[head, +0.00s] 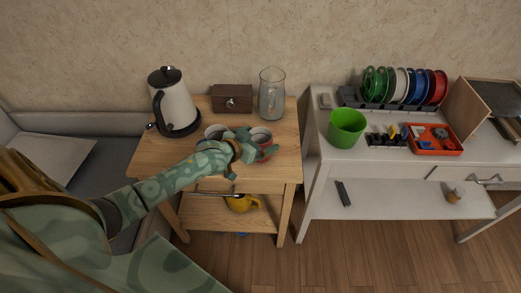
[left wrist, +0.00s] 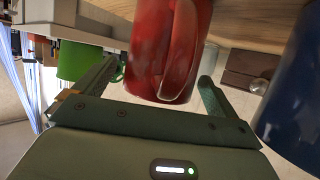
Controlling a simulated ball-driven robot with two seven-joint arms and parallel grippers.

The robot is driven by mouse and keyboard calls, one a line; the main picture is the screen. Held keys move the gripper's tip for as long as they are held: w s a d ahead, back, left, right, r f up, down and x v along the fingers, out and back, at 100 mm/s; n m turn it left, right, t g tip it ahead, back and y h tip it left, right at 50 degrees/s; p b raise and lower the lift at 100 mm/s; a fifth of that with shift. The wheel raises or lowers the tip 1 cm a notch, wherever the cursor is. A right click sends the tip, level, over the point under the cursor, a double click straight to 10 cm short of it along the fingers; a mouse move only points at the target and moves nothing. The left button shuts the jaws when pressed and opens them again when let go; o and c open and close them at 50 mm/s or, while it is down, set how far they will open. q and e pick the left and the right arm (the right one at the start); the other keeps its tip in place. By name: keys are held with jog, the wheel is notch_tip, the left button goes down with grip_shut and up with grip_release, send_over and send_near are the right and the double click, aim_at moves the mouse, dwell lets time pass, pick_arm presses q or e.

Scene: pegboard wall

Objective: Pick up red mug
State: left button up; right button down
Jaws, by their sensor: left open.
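The red mug (head: 267,152) stands on the small wooden table (head: 161,158), partly hidden behind my left gripper (head: 255,149). In the left wrist view, the red mug (left wrist: 148,50) appears upside down, with its handle facing the camera. My left gripper (left wrist: 157,78) is open, with one finger on each side of the mug. I cannot tell whether either finger touches it. My right gripper is in neither view.
A dark blue mug (left wrist: 297,95) is close beside the gripper. A kettle (head: 172,102), a wooden box (head: 232,97) and a glass pitcher (head: 271,96) stand behind. A green cup (head: 346,129) stands on the white table.

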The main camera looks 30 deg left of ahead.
pick_arm(q)
jog(key=shift+w+f, duration=0.15)
jog(key=shift+w, duration=0.1)
jog(key=c, duration=1.3)
jog(key=shift+o, duration=0.2)
